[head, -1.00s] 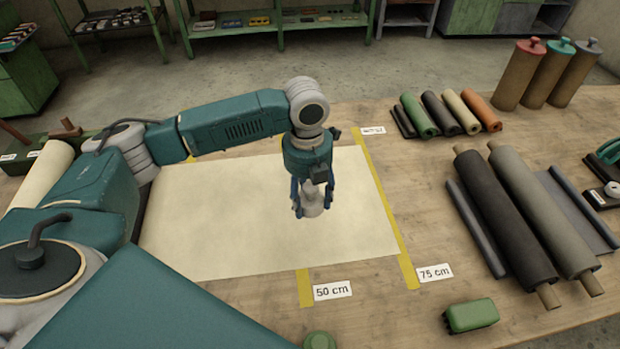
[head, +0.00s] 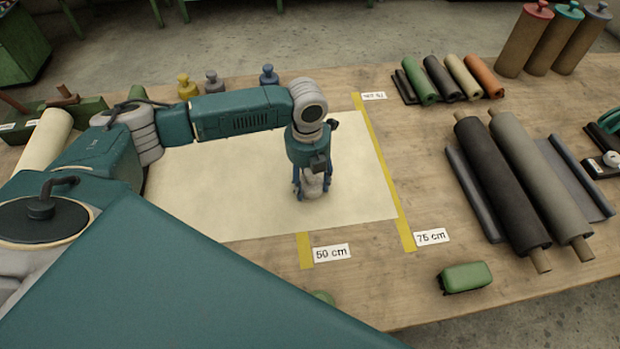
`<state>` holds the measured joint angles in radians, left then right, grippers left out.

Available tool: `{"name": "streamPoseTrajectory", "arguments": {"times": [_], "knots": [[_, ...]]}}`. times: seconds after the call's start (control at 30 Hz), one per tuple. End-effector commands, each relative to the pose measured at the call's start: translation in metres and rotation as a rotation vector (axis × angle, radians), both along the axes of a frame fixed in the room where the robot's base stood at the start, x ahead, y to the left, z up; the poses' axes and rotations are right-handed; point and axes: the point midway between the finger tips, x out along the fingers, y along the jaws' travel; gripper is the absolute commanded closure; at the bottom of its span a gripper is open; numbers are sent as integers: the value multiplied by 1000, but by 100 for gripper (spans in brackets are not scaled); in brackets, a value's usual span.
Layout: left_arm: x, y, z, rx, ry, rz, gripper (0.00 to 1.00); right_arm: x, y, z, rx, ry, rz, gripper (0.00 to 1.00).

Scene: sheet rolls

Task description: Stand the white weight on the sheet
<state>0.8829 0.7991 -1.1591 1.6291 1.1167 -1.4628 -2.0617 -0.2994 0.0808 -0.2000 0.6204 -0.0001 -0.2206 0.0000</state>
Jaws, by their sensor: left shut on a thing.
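The cream sheet (head: 232,205) lies flat on the wooden table, its right edge near the 75 cm tape line. My left gripper (head: 312,192) points down over the right part of the sheet and is shut on the white weight (head: 314,186). The weight is upright between the fingers, partly hidden by them. Its base looks at or very near the sheet; I cannot tell for sure whether it touches. My right gripper is not in view.
Yellow tape lines carry a 50 cm label (head: 331,253) and a 75 cm label (head: 432,237). A green block (head: 466,278) lies at the front. Yellow (head: 187,87), grey (head: 211,84) and blue (head: 268,76) weights stand behind my arm. Dark and grey rolls (head: 500,190) lie at right.

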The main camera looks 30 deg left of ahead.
Motion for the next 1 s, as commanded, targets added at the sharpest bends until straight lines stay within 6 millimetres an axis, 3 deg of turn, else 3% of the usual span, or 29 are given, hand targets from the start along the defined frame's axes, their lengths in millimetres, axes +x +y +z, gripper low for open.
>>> {"name": "streamPoseTrajectory", "arguments": {"times": [0.1, 0.13, 0.2, 0.63, 1.0], "knots": [[2, 0, 0, -2, -4, 0, 100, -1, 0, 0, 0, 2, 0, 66], [0, 0, -2, 0, 0, 0, 45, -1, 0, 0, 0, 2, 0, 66], [0, 0, -2, 0, 0, 0, 31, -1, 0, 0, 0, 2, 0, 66], [1, 1, 7, 1, -2, 0, 30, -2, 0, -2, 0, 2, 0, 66], [1, 2, 81, -1, -6, -1, 30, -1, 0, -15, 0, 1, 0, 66]]}}
